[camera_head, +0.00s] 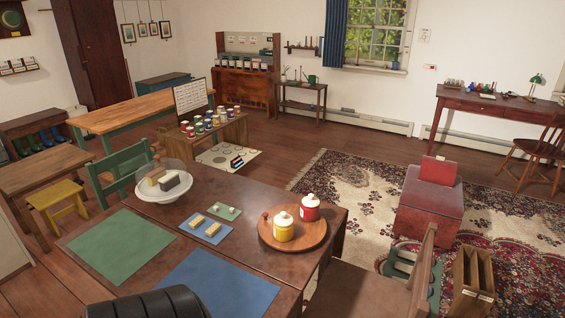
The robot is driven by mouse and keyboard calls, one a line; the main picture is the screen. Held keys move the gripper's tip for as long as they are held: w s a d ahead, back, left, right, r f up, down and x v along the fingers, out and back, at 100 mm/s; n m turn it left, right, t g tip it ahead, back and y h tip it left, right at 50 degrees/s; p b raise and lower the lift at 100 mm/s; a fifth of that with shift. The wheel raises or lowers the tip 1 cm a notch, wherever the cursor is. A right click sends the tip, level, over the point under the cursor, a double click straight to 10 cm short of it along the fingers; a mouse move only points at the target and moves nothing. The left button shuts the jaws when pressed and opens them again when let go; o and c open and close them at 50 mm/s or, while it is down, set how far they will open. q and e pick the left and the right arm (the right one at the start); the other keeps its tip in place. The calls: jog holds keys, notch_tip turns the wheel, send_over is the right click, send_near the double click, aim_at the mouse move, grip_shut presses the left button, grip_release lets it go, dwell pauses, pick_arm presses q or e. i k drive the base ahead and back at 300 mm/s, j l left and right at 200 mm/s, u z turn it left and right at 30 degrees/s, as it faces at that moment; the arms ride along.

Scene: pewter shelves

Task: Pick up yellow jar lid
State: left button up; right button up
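A yellow jar (283,234) stands upright on a round wooden tray (306,240) near the right end of the dark table. Its white lid (283,219), with a small knob, sits on top of it. A red jar (309,212) with a similar white lid (310,200) stands just behind it to the right, on the same tray. Neither of my grippers shows in the head view.
The dark table (345,225) also bears a green mat (122,245), a blue mat (215,285), a white cake stand (163,190) under a clear dome, and small blue and green boards with blocks. A wooden chair (420,270) stands at the table's right. The patterned rug lies beyond.

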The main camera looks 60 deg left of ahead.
aim_at(284, 219)
jog(key=u, duration=1.75)
jog(key=i+j+z, duration=0.1)
jog(key=j, duration=0.55)
jog(key=i+j+z, duration=0.1)
jog(key=j, duration=0.55)
jog(key=i+j+z, duration=0.1)
jog(key=j, duration=0.55)
jog(key=i, duration=0.05)
